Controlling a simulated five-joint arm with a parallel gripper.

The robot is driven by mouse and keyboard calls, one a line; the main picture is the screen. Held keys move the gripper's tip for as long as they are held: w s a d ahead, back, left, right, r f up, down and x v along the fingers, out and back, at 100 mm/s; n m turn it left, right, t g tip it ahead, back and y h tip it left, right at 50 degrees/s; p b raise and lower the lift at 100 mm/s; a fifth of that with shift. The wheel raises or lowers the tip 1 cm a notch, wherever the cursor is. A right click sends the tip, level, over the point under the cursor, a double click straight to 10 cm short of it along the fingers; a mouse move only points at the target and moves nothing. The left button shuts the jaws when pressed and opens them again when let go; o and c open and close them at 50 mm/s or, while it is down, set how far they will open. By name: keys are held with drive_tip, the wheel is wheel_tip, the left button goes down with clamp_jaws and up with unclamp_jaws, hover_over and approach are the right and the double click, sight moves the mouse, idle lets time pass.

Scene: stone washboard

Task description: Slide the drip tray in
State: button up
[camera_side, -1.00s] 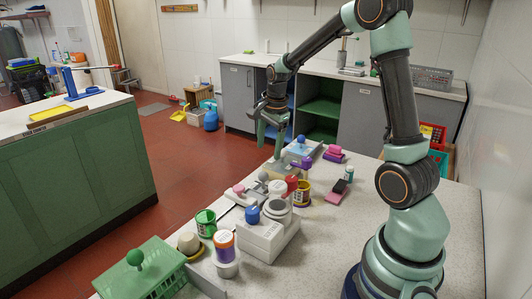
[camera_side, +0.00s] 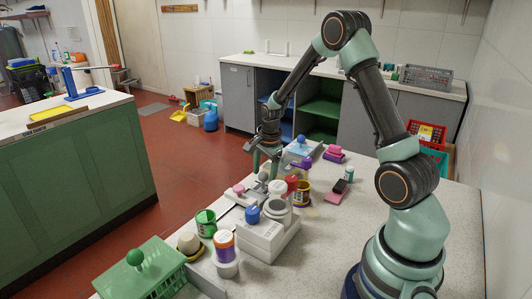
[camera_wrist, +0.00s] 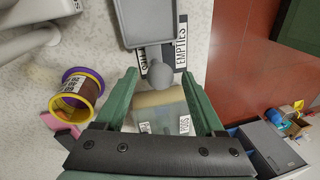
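A grey tray (camera_wrist: 143,12) with a raised rim lies at the top of the wrist view. I take it for the drip tray. A round grey knob (camera_wrist: 160,75) stands at its near end. My gripper (camera_wrist: 160,73) is open, with one green finger on each side of the knob; I cannot tell whether either touches it. In the side view my gripper (camera_side: 266,163) points down among the items at the middle of the counter. The tray is mostly hidden there.
An EMPTIES label (camera_wrist: 181,42) is beside the tray. A purple-and-yellow-rimmed tub (camera_wrist: 76,88) stands left of my gripper in the wrist view. A white block (camera_side: 262,238), a green pot (camera_side: 206,222) and a green-lidded basket (camera_side: 150,275) crowd the front.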

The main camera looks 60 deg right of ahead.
clamp_jaws()
drive_tip(key=shift+a, duration=0.1)
idle(1.2)
